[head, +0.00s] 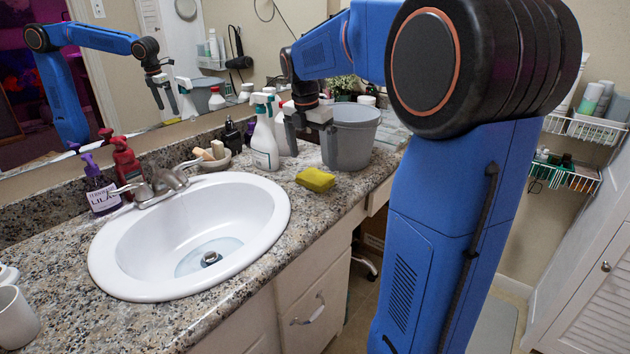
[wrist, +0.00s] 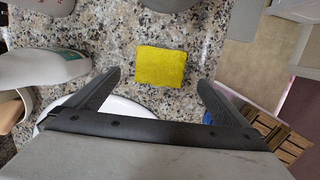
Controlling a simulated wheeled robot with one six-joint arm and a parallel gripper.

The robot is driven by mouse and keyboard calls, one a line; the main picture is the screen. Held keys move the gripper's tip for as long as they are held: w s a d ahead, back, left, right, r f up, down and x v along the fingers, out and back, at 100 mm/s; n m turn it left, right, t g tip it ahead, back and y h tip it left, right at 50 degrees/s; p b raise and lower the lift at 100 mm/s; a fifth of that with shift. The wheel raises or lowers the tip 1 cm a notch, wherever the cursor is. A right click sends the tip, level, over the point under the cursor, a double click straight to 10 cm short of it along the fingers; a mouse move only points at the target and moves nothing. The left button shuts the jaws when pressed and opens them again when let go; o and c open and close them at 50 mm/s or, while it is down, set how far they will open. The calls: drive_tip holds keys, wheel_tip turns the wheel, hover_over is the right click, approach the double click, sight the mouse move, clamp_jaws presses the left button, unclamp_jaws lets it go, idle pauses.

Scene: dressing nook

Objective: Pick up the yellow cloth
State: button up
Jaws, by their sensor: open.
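The yellow cloth (head: 316,179) is a small folded pad lying flat on the speckled granite counter, right of the sink and in front of the grey bucket. In the wrist view the cloth (wrist: 160,67) lies beyond my fingertips, roughly centred between them. My gripper (head: 310,152) is above the counter, near the spray bottle and bucket, with its fingers pointing down. The wrist view shows my gripper (wrist: 158,82) with its two fingers spread wide apart and nothing between them. The cloth is not touched.
The grey bucket (head: 351,137) stands just behind. The counter's front edge is near the cloth.

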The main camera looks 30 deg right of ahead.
sight(315, 176)
drive_tip(key=shift+w+d+f, duration=0.1)
drive_tip(key=shift+d+f, duration=0.1)
drive_tip(key=shift+f, duration=0.9)
drive_tip(key=shift+w+d+f, duration=0.15)
drive_tip(key=shift+f, duration=1)
drive_tip(key=shift+w+d+f, duration=0.1)
drive_tip(key=shift+d+f, duration=0.1)
drive_tip(key=shift+f, duration=0.9)
drive_tip(key=c, duration=1.1)
